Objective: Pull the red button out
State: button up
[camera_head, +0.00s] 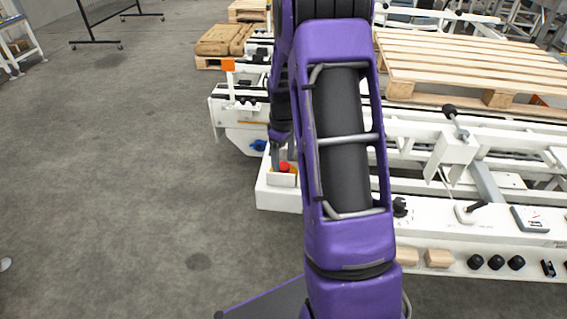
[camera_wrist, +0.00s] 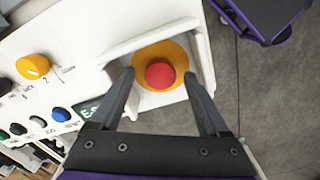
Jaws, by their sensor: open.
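The red button (camera_wrist: 160,75) is a round cap on an orange-yellow disc (camera_wrist: 175,50), set in a white recessed housing at the corner of a white panel. In the wrist view my gripper (camera_wrist: 161,83) is open, with one dark finger on each side of the button. The fingers look apart from the cap; how far their tips are from it in depth I cannot tell. In the head view the red button (camera_head: 284,167) shows small on a white box at the machine's near-left corner. My arm hides part of the area, and only part of my gripper shows there beside the button.
The white panel carries a yellow knob (camera_wrist: 33,67) and a blue button (camera_wrist: 61,114), with several dark buttons nearby. White walls of the housing (camera_wrist: 203,50) stand close around the fingers. A wooden pallet (camera_head: 465,65) lies on the conveyor at right. Open grey floor lies at left.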

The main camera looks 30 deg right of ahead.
jog(key=shift+f, duration=0.2)
grip_shut()
dwell(0.3)
jog(key=shift+r, duration=0.1)
dwell(1.0)
